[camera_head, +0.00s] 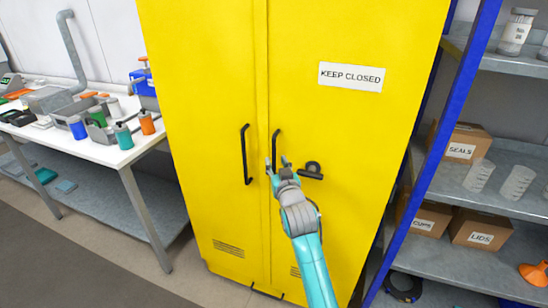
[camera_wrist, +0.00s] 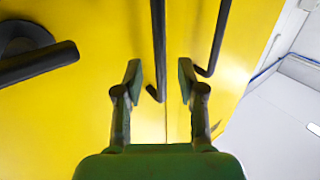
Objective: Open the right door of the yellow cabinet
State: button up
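The yellow cabinet (camera_head: 205,60) stands in the middle of the head view with both doors shut. Its right door (camera_head: 345,125) carries a "KEEP CLOSED" label, a black bar handle (camera_head: 275,140) and a dark lever latch (camera_head: 312,170). The latch also shows at the left of the wrist view (camera_wrist: 40,64). My gripper (camera_head: 277,161) is in front of the right door's handle and hides its lower part. In the wrist view my gripper (camera_wrist: 160,78) is open. The right door's handle (camera_wrist: 158,45) lies between the fingertips in that picture, with gaps on both sides. Whether its depth matches is unclear.
The left door's handle (camera_head: 246,155) is close beside, and it shows right of my fingers in the wrist view (camera_wrist: 215,40). A shelf rack with a blue post (camera_head: 440,150) stands at the right. A white workbench (camera_head: 110,150) with bottles stands at the left.

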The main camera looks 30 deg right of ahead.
aim_at(274, 158)
jog(key=shift+x, duration=2.1)
grip_shut()
